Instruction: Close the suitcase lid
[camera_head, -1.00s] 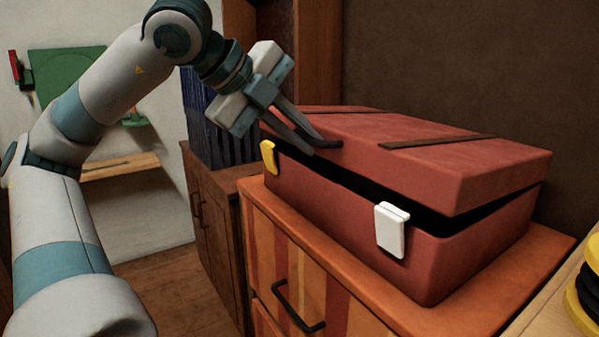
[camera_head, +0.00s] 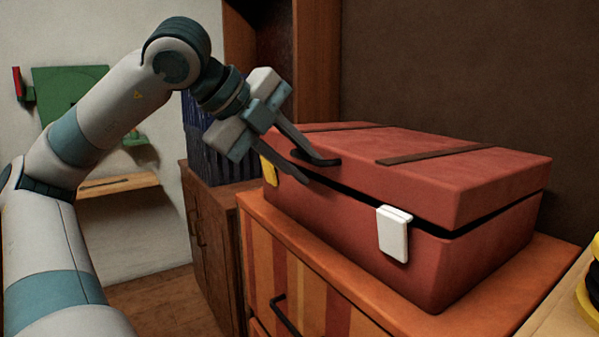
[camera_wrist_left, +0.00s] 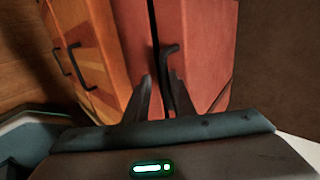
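The red suitcase (camera_head: 345,222) stands on an orange dresser. Its lid (camera_head: 470,178) is down almost flat, with a narrow dark gap along the front and right edges. A white latch (camera_head: 393,233) is on the front, and a yellow latch (camera_head: 269,170) is partly hidden by my gripper. My left gripper (camera_head: 311,170) is at the lid's front left edge, by a dark handle. In the left wrist view its fingers (camera_wrist_left: 160,78) are apart, with the handle (camera_wrist_left: 168,49) close to the right finger; I cannot tell whether they touch. My right gripper is not in view.
The dresser top (camera_head: 505,290) has a narrow free strip before and right of the suitcase. A brown wall (camera_head: 460,70) is behind it. A dark wood cabinet (camera_head: 210,215) stands at left. Yellow and black round things (camera_head: 589,300) are at the right edge.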

